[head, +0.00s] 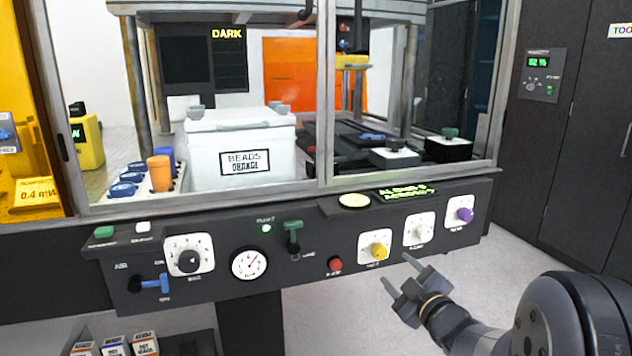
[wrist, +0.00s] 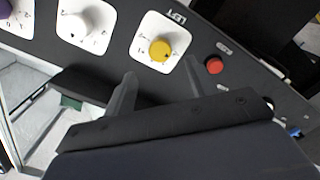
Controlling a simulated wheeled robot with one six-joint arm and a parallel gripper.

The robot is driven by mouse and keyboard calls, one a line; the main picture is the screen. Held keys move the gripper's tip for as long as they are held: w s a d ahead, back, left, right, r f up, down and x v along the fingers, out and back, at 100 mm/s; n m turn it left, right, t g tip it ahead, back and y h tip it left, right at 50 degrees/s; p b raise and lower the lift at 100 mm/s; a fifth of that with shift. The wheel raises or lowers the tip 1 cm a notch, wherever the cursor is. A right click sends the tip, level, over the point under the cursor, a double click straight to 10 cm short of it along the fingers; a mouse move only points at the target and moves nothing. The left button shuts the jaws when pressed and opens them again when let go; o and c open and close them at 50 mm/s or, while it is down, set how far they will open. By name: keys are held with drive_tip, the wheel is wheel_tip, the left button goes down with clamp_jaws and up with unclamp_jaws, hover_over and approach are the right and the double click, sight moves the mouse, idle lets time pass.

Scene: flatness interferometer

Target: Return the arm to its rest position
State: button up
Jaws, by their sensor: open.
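My gripper (head: 399,273) is open and empty. In the head view it is in front of and a little below the dark control panel (head: 205,276), near the yellow knob (head: 379,250), with a gap that I cannot judge exactly. In the wrist view my gripper (wrist: 160,85) shows two spread fingers. The yellow knob (wrist: 161,50) and the red button (wrist: 214,66) lie beyond them. My arm reaches in from the lower right of the head view.
A glazed enclosure with a white box (head: 240,135) is above. Floor (head: 545,262) at right is clear before dark cabinets.

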sight(382, 252)
drive_tip(key=b+x, duration=0.1)
drive_tip(key=x, duration=0.6)
drive_tip(key=shift+w+a+f+b, duration=0.1)
drive_tip(key=shift+w+a+b, duration=0.1)
drive_tip(key=shift+w+b, duration=0.15)
drive_tip(key=shift+w+r+m+p, duration=0.15)
drive_tip(key=shift+r+m+p, duration=0.15)
drive_tip(key=shift+p, duration=0.4)
drive_tip(key=m+p, duration=0.4)
drive_tip(key=p, duration=0.1)
drive_tip(key=m+p, duration=0.4)
drive_tip(key=p, duration=0.2)
drive_tip(key=shift+m, duration=0.4)
drive_tip(key=m+p, duration=0.4)
drive_tip(key=p, duration=0.2)
drive_tip(key=shift+d, duration=0.1)
drive_tip(key=m+p, duration=0.4)
drive_tip(key=p, duration=0.2)
drive_tip(key=shift+y, duration=0.4)
drive_tip(key=shift+f+v, duration=0.25)
drive_tip(key=shift+v, duration=0.85)
